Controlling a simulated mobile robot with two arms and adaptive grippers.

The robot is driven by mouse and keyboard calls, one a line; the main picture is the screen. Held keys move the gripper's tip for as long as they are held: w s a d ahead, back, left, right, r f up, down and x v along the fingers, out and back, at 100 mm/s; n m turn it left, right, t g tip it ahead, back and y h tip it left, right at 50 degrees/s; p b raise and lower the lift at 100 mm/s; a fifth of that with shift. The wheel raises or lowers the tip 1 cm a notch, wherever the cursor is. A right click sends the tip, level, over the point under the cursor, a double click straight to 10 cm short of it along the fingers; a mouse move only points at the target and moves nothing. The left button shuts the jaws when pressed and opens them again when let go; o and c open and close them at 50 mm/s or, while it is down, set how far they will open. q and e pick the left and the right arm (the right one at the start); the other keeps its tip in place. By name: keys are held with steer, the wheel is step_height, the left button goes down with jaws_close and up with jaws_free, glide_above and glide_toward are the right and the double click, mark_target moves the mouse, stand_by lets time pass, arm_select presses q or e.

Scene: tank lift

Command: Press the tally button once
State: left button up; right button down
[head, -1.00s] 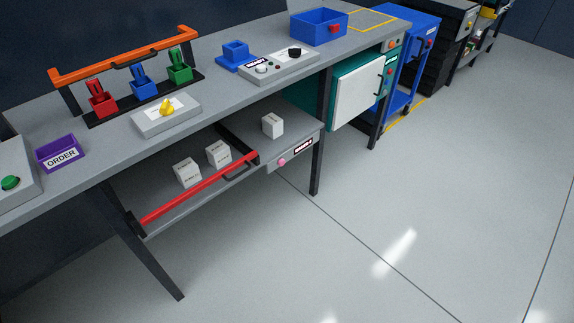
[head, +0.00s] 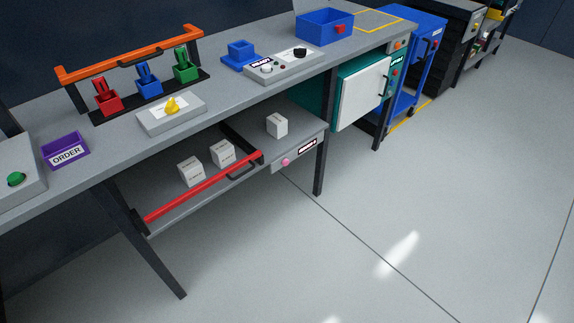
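No button in the head view carries a label that I can read as tally. A green button (head: 15,179) sits on a grey sloped box at the bench's left end, partly cut off by the picture edge. A pink button (head: 286,162) is on the front of the lower shelf unit, beside a small label too small to read. A white round button (head: 265,69) and a black knob (head: 299,52) are on a grey panel (head: 283,71) on the bench top. Neither of my grippers is in view.
The bench (head: 235,98) holds a purple ORDER bin (head: 66,152), a yellow knob (head: 172,105), an orange-barred rack (head: 130,55) and a blue bin (head: 323,29). White boxes stand on the lower shelf behind a red bar (head: 203,187). The floor (head: 440,180) in front is clear.

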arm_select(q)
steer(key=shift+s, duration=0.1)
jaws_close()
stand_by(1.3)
